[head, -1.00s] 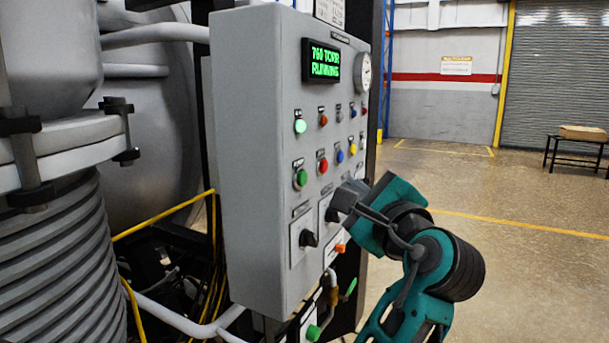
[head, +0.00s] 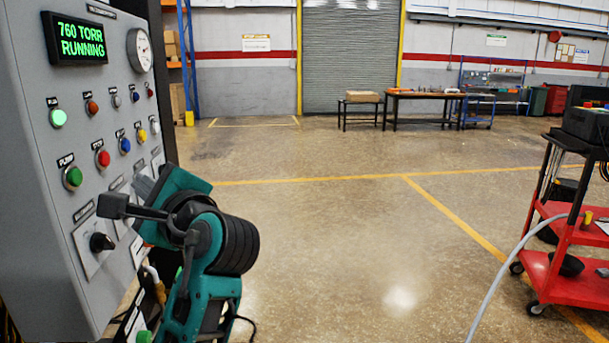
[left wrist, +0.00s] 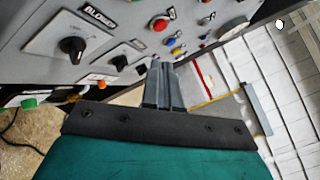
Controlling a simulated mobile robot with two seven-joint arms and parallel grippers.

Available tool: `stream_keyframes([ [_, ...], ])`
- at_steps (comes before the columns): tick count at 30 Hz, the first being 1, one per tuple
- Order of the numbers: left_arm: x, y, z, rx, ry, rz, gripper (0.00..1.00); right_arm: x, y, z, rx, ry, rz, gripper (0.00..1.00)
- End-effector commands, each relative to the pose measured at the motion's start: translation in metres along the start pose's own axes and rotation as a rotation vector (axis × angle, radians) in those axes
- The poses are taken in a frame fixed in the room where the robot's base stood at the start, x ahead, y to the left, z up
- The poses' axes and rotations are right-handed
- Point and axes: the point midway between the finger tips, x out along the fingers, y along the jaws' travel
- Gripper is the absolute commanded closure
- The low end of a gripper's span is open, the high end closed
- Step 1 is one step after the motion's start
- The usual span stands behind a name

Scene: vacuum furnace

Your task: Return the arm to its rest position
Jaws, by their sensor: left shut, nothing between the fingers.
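My left arm, teal and black, comes up from the bottom in the head view, with its left gripper (head: 138,194) in front of the lower right part of the grey control panel (head: 35,170). In the left wrist view the left gripper (left wrist: 160,68) has its fingers together and empty, over the panel's edge side. A gap to the panel is hard to judge. The panel's green display (head: 76,38) reads "760 TORR RUNNING". A black knob (head: 101,242) and several coloured buttons show on its face. My right gripper is not in view.
A red cart (head: 570,285) with black equipment stands at the right, with a grey hose beside it. Open concrete floor (head: 340,240) with yellow lines lies in the middle. Tables (head: 425,96) and a roller door (head: 350,50) are at the back.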

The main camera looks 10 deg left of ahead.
Motion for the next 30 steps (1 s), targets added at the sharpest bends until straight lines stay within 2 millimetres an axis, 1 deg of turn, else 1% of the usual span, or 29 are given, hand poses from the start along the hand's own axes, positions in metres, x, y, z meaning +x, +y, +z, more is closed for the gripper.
stream_keyframes([
  [4,0.001,0.035,-0.060,-0.094,0.188,-0.038,1.00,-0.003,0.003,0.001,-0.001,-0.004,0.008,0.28],
  [5,-0.001,0.045,-0.075,-0.128,0.240,-0.041,1.00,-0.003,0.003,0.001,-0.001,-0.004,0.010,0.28],
  [6,-0.006,0.060,-0.095,-0.177,0.313,-0.039,1.00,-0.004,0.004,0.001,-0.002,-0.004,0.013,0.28],
  [8,-0.014,0.084,-0.122,-0.261,0.420,-0.020,1.00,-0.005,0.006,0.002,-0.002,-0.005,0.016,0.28],
  [9,-0.021,0.101,-0.138,-0.320,0.490,0.003,1.00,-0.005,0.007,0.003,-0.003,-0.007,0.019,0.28],
  [11,-0.034,0.127,-0.160,-0.416,0.590,0.051,1.00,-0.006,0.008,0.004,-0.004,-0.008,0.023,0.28],
  [12,-0.045,0.145,-0.172,-0.483,0.654,0.094,1.00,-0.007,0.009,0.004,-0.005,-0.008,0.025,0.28],
  [14,-0.062,0.173,-0.188,-0.590,0.742,0.170,1.00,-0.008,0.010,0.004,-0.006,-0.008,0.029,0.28],
  [15,-0.074,0.192,-0.196,-0.665,0.794,0.230,1.00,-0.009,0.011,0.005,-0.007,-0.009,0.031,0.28],
  [17,-0.093,0.220,-0.205,-0.780,0.861,0.331,1.00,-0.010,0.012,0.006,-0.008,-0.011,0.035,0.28],
  [18,-0.106,0.238,-0.210,-0.860,0.899,0.405,1.00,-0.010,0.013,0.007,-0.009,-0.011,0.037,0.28],
  [19,-0.117,0.252,-0.211,-0.921,0.922,0.464,1.00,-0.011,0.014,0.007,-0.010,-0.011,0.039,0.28],
  [21,-0.140,0.283,-0.212,-1.065,0.958,0.610,1.00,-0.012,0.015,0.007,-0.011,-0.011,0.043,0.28],
  [24,-0.169,0.319,-0.207,-1.258,0.967,0.809,1.00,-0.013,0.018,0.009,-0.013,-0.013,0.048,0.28],
  [27,-0.190,0.344,-0.198,-1.414,0.942,0.970,1.00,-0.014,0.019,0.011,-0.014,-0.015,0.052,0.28],
  [30,-0.203,0.360,-0.190,-1.520,0.910,1.076,1.00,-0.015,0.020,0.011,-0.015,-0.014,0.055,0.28],
])
